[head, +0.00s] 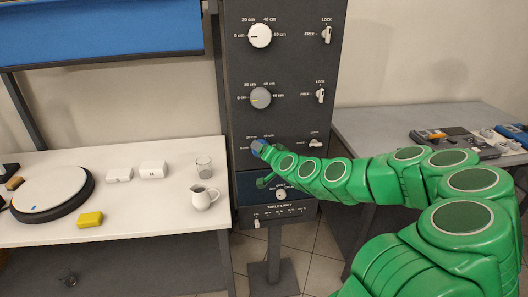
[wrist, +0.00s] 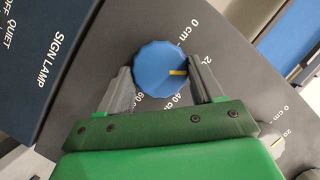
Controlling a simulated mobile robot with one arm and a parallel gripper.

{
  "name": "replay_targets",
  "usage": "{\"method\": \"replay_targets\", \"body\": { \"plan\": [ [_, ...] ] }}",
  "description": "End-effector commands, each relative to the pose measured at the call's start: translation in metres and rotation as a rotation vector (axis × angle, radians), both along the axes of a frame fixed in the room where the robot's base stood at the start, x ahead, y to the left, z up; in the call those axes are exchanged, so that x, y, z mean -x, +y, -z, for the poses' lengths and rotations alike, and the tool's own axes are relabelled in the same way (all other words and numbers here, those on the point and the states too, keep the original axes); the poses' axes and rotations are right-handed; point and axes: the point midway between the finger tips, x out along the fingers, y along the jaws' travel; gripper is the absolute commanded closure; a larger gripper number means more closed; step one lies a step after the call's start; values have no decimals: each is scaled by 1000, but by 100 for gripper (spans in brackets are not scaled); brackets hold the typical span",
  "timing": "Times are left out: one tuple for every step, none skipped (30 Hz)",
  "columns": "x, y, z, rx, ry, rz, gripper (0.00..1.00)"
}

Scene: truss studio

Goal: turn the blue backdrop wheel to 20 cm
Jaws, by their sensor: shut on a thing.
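The blue backdrop wheel (wrist: 158,66) is on a dark panel in the wrist view, with a yellow pointer line on its face. The line points right, towards the finger and the partly hidden "20" label. The "0 cm" label is above it and "40 cm" is below. My gripper (wrist: 162,68) is shut on the wheel, one finger on each side. The right finger covers part of the scale, so I cannot tell the exact alignment. In the head view, the blue wheel (head: 258,147) shows small at the tip of my gripper (head: 263,152).
White (head: 260,35) and grey (head: 260,98) wheels are above on the panel, with LOCK/FREE levers (head: 326,35) to their right. A table-light slider (head: 257,223) is below.

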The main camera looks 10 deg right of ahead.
Motion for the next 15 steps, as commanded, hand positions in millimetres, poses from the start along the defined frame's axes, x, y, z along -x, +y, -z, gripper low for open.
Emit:
{"method": "replay_targets", "body": {
  "plan": [
    [0, 0, 0, -17, -1, -1, 65],
    [0, 0, 0, -27, 0, -1, 65],
    [0, 0, 0, -38, -1, -1, 65],
    [0, 0, 0, -47, -1, 0, 65],
    [0, 0, 0, -54, 0, -1, 65],
    [0, 0, 0, -62, -1, 0, 65],
    [0, 0, 0, -68, -1, -1, 65],
    [0, 0, 1, -72, -1, -1, 65],
    [0, 0, 1, -77, -1, -1, 65],
    [0, 0, 1, -80, 0, -1, 65],
    [0, 0, 1, -83, 0, -1, 65],
    [0, 0, 1, -86, -1, -1, 65],
    [0, 0, 0, -87, -1, -1, 65],
    [0, 0, 1, -88, -1, -1, 65],
    [0, 0, 0, -88, -2, -2, 65]
  ]
}}
